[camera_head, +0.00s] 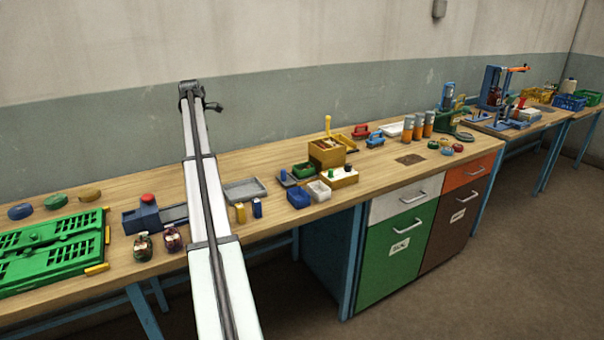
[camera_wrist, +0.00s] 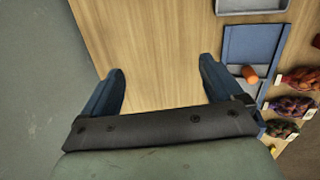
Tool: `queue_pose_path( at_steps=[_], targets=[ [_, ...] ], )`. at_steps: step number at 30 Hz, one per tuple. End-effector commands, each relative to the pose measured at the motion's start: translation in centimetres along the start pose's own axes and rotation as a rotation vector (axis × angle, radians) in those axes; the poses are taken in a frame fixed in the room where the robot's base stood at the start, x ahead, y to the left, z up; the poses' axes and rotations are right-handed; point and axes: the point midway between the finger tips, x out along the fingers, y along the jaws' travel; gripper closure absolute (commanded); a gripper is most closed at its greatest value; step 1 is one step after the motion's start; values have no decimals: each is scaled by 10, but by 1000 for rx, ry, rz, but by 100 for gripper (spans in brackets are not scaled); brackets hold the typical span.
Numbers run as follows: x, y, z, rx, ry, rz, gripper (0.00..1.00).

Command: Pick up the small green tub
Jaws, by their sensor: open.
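The small green tub (camera_head: 303,170) sits on the wooden bench in the head view, right of my arm. It stands behind a blue tub (camera_head: 298,198) and a white tub (camera_head: 319,191), close to a yellow-brown box. The green tub does not show in the wrist view. My gripper (camera_wrist: 162,72) is open and empty, with its two blue fingers spread over bare bench top near the wall. In the head view my arm reaches up toward the back wall, left of the tub and well apart from it. The fingers cannot be made out there.
A grey tray (camera_head: 245,190) and small yellow and blue blocks lie between my arm and the tubs. The yellow-brown box (camera_head: 326,152) stands close right of the green tub. A green crate (camera_head: 50,252) and a red-buttoned blue device (camera_head: 147,215) are left of my arm.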

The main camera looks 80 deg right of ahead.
Motion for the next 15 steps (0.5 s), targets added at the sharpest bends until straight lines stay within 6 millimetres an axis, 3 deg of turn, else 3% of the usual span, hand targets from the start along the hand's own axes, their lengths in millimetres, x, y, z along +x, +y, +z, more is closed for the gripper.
queue_pose_path(
  at_steps=[1,9,15],
  targets=[
    [4,-8,36,8,-12,-19,6],
    [16,-68,196,18,-49,-128,6],
    [19,-118,288,25,-55,-199,6]
  ],
)
